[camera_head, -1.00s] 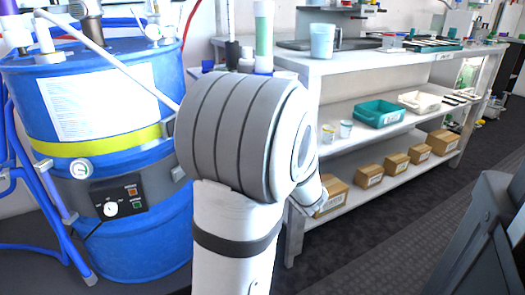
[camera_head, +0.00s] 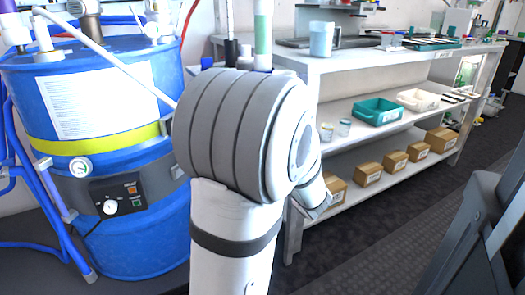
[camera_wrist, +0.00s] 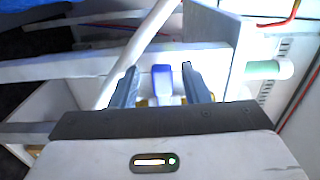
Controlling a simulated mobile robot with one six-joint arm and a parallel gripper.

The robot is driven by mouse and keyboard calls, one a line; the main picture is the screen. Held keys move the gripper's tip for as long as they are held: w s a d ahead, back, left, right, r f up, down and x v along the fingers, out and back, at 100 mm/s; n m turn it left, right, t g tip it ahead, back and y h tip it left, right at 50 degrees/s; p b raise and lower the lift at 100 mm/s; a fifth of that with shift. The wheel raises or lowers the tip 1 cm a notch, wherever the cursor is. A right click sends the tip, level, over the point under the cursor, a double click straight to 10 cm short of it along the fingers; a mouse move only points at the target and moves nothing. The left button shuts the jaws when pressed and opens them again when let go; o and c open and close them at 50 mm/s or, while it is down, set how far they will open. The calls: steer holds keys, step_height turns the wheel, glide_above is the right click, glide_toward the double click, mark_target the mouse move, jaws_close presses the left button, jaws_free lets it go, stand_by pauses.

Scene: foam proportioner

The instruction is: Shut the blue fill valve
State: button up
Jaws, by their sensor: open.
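In the wrist view my gripper (camera_wrist: 159,67) is open, with one dark finger on each side of a small blue block-like part (camera_wrist: 162,77). This looks like the blue valve's handle. It lies between the fingers, with a gap visible on both sides, and it sits by a pale body with yellow at its base. How deep it reaches between the fingers I cannot tell. In the head view my arm hides the gripper and the valve.
A blue drum (camera_head: 140,235) with a yellow band, gauge and control box stands left of my arm. A white shelf bench (camera_head: 380,67) with boxes and trays is at the right. A green-banded pipe (camera_wrist: 265,69) and a white diagonal pipe (camera_wrist: 135,55) run near the gripper.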

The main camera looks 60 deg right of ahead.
steer(key=p+v, duration=0.1)
steer(key=v, duration=0.5)
stand_by(0.5)
steer(key=w+a+r+n+g+y+p, duration=0.1)
steer(key=w+a+r+n+y+p, duration=0.4)
steer(key=w+a, duration=0.35)
steer(key=w+a+r+n+y+p, duration=0.45)
steer(key=w+a+y+p, duration=0.3)
steer(key=a, duration=0.25)
steer(key=w+a+r+n+g+y+p, duration=0.1)
steer(key=a+r+n+g+y+p, duration=0.15)
steer(key=a+p, duration=0.35)
steer(key=w+a+r+n+g+y+p, duration=0.1)
steer(key=a+r+n+g+y+p, duration=0.2)
steer(key=a, duration=0.6)
steer(key=s+a+r+n+g+h+p, duration=0.2)
steer(key=a+r+n+p, duration=0.3)
steer(key=r+p, duration=0.3)
steer(key=s+a+r+n+g+h+p, duration=0.3)
steer(key=a+r+n+h+p, duration=0.1)
steer(key=r+p, duration=0.5)
steer(key=shift+a+r+n+g+h, duration=0.35)
steer(key=shift+a+n+h, duration=0.05)
steer(key=shift+h, duration=0.4)
